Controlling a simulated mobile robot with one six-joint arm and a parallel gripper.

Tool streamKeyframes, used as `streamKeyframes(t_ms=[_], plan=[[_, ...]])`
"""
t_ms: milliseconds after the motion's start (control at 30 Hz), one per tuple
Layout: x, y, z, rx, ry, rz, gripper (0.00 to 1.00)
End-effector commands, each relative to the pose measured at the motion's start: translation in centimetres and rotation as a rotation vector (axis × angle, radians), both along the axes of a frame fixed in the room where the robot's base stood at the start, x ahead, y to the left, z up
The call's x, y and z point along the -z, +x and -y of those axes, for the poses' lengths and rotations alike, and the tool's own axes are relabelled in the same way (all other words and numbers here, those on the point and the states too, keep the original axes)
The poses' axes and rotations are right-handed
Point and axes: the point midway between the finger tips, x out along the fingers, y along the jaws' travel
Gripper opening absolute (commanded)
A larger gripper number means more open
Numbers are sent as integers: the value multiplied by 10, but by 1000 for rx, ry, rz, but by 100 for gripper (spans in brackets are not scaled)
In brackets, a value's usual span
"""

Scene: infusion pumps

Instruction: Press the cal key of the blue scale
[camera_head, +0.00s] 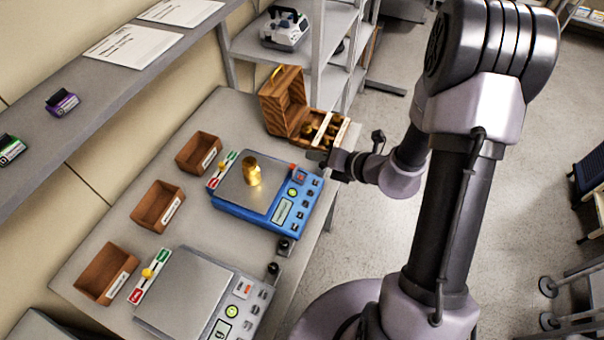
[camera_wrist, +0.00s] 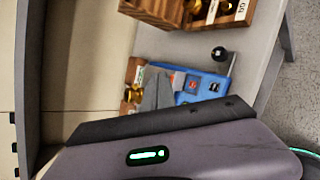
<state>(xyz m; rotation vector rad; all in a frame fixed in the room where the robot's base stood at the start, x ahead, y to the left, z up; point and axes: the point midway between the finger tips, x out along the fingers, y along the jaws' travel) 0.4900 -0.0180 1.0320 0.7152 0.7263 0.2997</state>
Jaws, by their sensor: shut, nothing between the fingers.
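The blue scale (camera_head: 245,207) stands on the table with a brass weight (camera_head: 251,171) on its steel pan. Its key panel faces right, with a lit green round mark, a display (camera_head: 283,211), several dark keys (camera_head: 306,204) and a red-orange key (camera_head: 299,174) near its far end. Key labels are too small to read. My gripper (camera_head: 314,156) is shut and empty, just past the panel's far corner; contact cannot be told. In the wrist view, the grey fingers (camera_wrist: 157,92) hide part of the blue scale (camera_wrist: 215,82), whose red and dark keys show beside them.
A grey scale (camera_head: 186,290) stands nearer on the table. An open wooden weight box (camera_head: 283,105) lies close behind my gripper. Wooden trays (camera_head: 157,207) line the wall side. Small dark knobs (camera_head: 285,246) stand by the table's right edge. A shelf (camera_head: 100,80) hangs above left.

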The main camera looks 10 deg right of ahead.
Motion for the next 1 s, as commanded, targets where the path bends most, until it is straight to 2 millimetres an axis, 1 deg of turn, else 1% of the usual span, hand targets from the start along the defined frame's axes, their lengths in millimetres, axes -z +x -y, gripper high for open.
streamKeyframes(t_ms=[233, 367, 467, 800, 900, 1000], plan=[[1, 0, -1, -3, -2, 2, 0], [8, 1, -2, -5, -3, 2, 0], [18, 2, -4, -5, -3, 2, 0], [67, 10, -15, -6, -4, 3, 0], [79, 12, -18, -7, -4, 2, 0], [85, 13, -19, -6, -4, 3, 0]])
